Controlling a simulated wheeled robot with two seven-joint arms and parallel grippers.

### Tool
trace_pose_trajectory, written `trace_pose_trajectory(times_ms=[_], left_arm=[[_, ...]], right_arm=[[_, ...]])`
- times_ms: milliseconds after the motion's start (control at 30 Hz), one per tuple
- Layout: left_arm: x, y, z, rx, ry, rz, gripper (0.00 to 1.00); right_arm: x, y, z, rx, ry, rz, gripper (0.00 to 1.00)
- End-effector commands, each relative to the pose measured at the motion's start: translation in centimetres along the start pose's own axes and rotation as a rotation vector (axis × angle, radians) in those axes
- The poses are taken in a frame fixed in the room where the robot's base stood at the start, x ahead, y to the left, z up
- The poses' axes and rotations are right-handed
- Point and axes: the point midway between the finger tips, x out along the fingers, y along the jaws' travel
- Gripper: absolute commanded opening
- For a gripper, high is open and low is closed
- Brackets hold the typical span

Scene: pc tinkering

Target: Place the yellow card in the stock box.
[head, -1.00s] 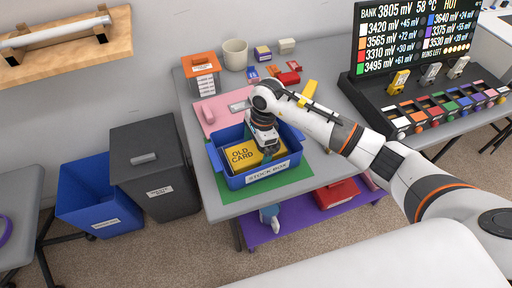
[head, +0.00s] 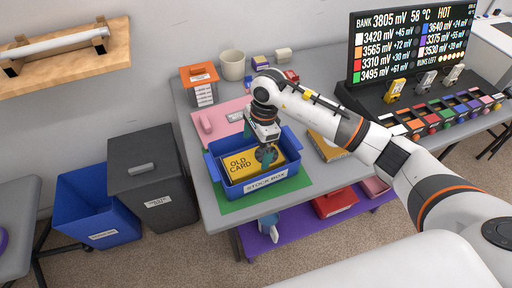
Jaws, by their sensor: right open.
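A yellow card (head: 240,165) marked "OLD CARD" lies inside the blue stock box (head: 265,184), label side up. A dark round part shows at the card's right end. The box stands on a green mat on the grey table. My right gripper (head: 260,146) points down over the back right part of the box, with its fingers apart. One finger overlaps the card's right end in the picture; I cannot tell whether it touches. Another yellow block-like item (head: 326,147) lies on the table right of the box, partly hidden by my right arm. My left gripper is out of view.
Behind the box are a pink mat (head: 210,112), an orange-topped box (head: 199,84) and a cup (head: 232,66). A display (head: 410,48) and a rack of coloured slots (head: 440,112) stand right. Bins (head: 152,180) stand on the floor left of the table.

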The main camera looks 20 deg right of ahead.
Motion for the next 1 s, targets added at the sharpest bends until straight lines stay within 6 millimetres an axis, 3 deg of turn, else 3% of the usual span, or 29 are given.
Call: trace_pose_trajectory(times_ms=[400,1000], left_arm=[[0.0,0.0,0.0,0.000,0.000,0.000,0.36],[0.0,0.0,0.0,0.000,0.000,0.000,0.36]], right_arm=[[-1.8,0.0,0.0,0.000,0.000,0.000,1.00],[-1.9,0.0,0.0,0.000,0.000,-0.001,1.00]])
